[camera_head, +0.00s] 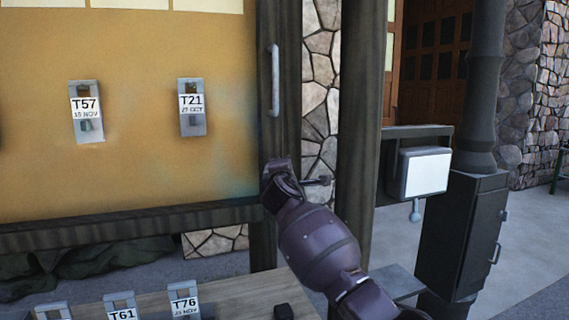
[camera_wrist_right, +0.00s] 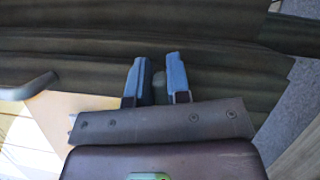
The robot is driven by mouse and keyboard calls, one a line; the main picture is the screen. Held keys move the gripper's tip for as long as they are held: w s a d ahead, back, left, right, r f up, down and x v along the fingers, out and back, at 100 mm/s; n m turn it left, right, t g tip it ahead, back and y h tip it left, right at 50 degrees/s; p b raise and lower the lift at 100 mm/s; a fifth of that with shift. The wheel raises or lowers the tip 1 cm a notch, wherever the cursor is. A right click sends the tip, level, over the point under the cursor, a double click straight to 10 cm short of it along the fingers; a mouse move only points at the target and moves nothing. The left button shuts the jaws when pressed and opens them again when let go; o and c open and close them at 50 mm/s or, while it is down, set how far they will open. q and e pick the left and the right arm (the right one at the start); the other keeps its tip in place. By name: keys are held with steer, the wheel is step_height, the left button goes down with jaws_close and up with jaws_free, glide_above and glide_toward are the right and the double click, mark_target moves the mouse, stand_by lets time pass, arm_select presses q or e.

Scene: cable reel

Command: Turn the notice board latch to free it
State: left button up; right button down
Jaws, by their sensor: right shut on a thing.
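The notice board (camera_head: 140,165) has a yellow panel in a dark wooden frame and fills the left of the head view. A pale upright handle (camera_head: 275,80) sits on its right frame; a grey handle end (camera_wrist_right: 28,87) also shows in the right wrist view. My right gripper (camera_wrist_right: 156,75) is at the frame's lower right, below the handle. Its two blue-grey fingers stand either side of a small dark greenish piece, which appears to be the latch (camera_wrist_right: 159,88). The latch is mostly hidden, so its angle cannot be told. My left gripper is not in view.
Tags T57 (camera_head: 86,112) and T21 (camera_head: 192,107) hang on the board. A wooden table (camera_head: 240,298) with several tag holders stands below. A dark post (camera_head: 358,120), a white-fronted box (camera_head: 426,174) and a dark cabinet (camera_head: 462,240) stand on the right.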

steer(key=shift+a+f+m+g+p, duration=0.25)
steer(key=shift+f+m+g+p, duration=0.15)
steer(key=shift+m, duration=0.5)
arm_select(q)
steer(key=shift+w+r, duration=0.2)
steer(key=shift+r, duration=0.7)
arm_select(e)
steer(key=shift+f+m, duration=0.15)
steer(key=shift+m, duration=0.15)
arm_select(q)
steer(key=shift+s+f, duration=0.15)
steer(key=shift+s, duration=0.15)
arm_select(e)
steer(key=c, duration=1.1)
jaws_free()
steer(key=shift+a, duration=0.1)
steer(key=shift+c, duration=0.2)
steer(key=shift+o, duration=0.3)
steer(key=shift+a, duration=0.15)
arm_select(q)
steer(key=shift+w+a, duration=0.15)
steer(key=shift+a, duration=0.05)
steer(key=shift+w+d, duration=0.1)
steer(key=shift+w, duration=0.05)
arm_select(e)
steer(key=shift+d, duration=0.2)
